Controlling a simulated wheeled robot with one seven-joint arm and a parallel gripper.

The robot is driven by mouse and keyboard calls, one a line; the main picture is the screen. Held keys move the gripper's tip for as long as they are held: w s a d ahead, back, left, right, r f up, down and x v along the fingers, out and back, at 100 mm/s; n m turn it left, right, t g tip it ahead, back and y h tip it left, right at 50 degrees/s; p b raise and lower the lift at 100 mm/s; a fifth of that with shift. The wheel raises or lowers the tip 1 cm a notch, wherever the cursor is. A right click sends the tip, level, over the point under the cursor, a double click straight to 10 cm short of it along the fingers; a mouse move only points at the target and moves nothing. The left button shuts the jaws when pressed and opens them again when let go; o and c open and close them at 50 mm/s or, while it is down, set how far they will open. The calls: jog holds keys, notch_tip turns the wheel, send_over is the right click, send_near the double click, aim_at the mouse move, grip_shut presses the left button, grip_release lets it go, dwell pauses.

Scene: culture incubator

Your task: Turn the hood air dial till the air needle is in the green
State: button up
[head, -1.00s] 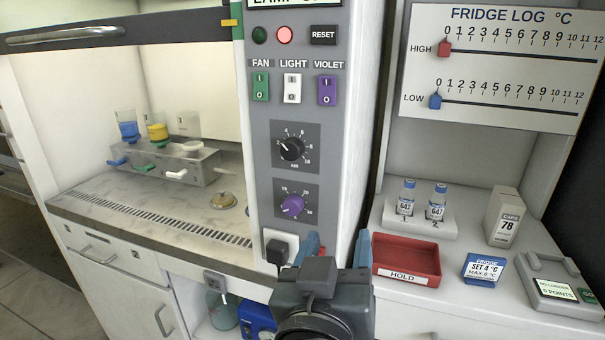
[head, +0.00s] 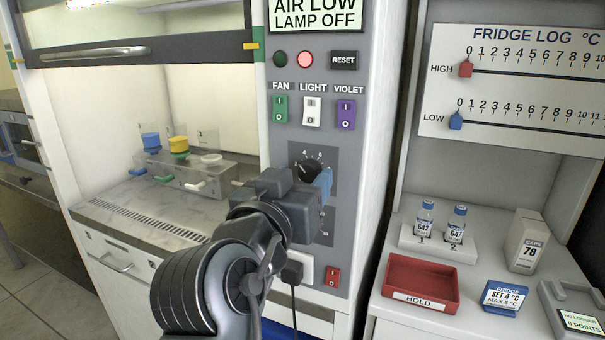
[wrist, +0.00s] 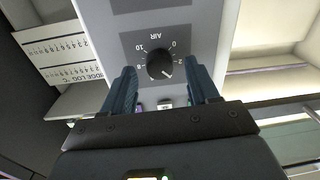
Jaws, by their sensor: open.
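The black air dial (head: 308,164) is on the grey panel of the hood's right post, partly hidden by my gripper in the head view. In the wrist view the dial (wrist: 160,65) shows whole, under the word AIR, its white mark pointing down and right, past the 2. My gripper (wrist: 163,74) is open, with one blue finger on each side of the dial; I cannot tell if they touch it. In the head view my gripper (head: 316,178) is in front of the panel. The display (head: 316,14) reads AIR LOW, LAMP OFF. No air needle or green band is in view.
Fan (head: 280,109), light (head: 311,111) and violet (head: 346,114) switches sit above the dial, below a lit red lamp (head: 305,59) and reset button (head: 344,60). My arm hides most of the lower dial. A red tray (head: 421,284) stands on the right counter.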

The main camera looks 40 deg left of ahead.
jog(key=shift+w+a, duration=0.1)
jog(key=shift+w, duration=0.3)
jog(key=shift+c, duration=0.2)
jog(key=c, duration=1)
jog(key=shift+f+b, duration=0.2)
jog(key=shift+b, duration=0.4)
